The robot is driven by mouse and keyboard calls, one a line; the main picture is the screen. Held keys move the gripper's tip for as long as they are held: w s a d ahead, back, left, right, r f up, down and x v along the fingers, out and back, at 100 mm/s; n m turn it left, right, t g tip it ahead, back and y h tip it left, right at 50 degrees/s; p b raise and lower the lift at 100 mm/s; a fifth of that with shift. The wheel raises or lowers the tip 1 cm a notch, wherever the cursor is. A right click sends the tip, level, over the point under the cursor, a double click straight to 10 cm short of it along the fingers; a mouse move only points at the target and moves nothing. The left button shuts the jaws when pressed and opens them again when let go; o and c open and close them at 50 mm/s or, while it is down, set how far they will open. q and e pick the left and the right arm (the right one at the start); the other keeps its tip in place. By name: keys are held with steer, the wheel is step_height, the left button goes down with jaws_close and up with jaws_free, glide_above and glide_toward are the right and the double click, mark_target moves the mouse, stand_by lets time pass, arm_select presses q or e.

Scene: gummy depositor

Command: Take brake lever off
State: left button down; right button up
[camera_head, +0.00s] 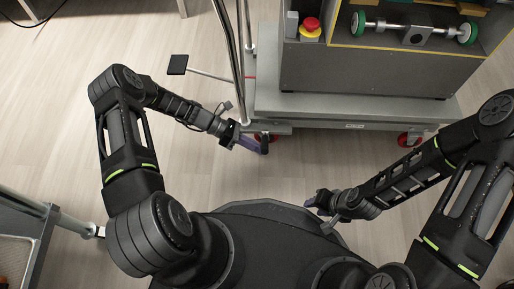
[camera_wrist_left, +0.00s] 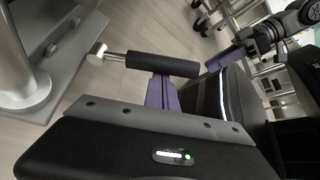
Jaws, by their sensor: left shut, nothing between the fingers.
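A lever with a black cylindrical grip (camera_wrist_left: 162,65) on a thin metal rod shows in the left wrist view; I take it to be the brake lever. In the head view a dark grip (camera_head: 265,144) stands at the cart's near left corner. My left gripper (camera_head: 250,145) is at that corner, its purple fingers (camera_wrist_left: 160,92) shut and empty. The fingertips are right by the grip; I cannot tell if they touch it. My right gripper (camera_head: 322,205) is low, in front of my body, away from the lever; its jaws are too small to judge.
The grey cart (camera_head: 355,108) carries a machine with a red stop button (camera_head: 311,24). Red casters (camera_head: 409,139) sit under it. A black pad (camera_head: 177,65) on a rod sticks out left of the cart's upright bars. The floor between the arms is clear.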

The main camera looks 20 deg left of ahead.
arm_select(q)
steer(key=shift+w+r, duration=0.2)
stand_by(0.3)
step_height(320, 180, down, 4)
steer(key=s+b, duration=0.2)
steer(key=p+v, duration=0.2)
steer(key=v, duration=0.8)
steer(key=shift+s+a, duration=0.2)
